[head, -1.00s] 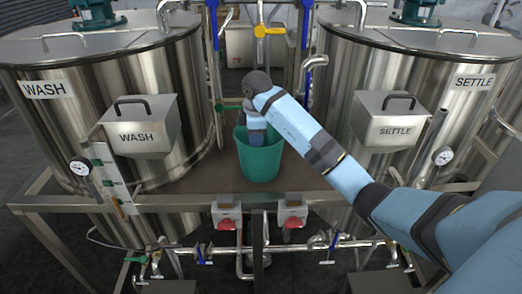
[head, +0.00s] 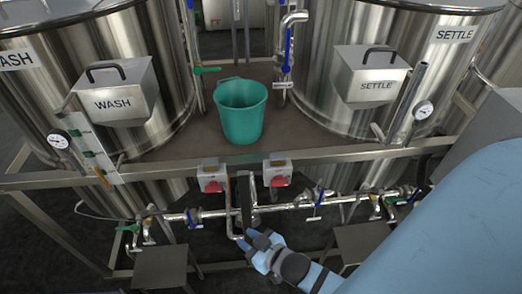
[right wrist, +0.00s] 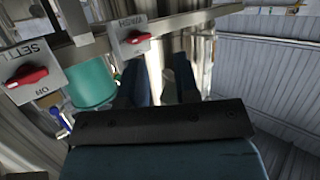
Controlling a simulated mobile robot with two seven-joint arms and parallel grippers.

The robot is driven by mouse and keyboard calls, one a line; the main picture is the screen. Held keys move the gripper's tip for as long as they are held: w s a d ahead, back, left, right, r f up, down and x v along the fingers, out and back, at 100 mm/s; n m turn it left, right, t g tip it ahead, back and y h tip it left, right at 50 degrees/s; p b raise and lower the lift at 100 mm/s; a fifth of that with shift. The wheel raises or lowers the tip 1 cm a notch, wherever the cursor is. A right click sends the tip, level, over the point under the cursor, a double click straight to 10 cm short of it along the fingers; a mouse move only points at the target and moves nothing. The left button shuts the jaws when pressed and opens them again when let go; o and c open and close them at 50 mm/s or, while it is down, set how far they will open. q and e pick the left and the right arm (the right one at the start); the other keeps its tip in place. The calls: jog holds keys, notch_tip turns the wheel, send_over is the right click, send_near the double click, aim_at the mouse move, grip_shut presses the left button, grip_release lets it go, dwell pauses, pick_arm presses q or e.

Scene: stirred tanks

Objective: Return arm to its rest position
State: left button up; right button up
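My right arm (head: 430,235) comes in from the lower right of the head view. Its gripper (head: 256,236) is low, in front of the frame and below the two switch boxes, near the pipe run. In the right wrist view its two dark blue fingers (right wrist: 160,82) stand apart with nothing between them. It is open and empty. My left arm and gripper are not in view. The green bucket (head: 241,110) stands upright on the brown deck between the two tanks, apart from my gripper. It also shows in the right wrist view (right wrist: 93,84).
The wash tank (head: 165,80) is left and the settle tank (head: 325,75) right. Two switch boxes with red knobs, wash (head: 212,175) and settle (head: 278,172), hang on the front rail. Pipes with blue-handled valves (head: 318,203) run below. Dark floor shows around the frame.

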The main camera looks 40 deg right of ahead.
jog(key=s+f+g, duration=0.3)
jog(key=s+f, duration=0.1)
jog(key=s, duration=0.2)
jog(key=shift+a, duration=0.35)
jog(key=shift+s, duration=0.1)
dwell(0.4)
jog(key=shift+c, duration=0.2)
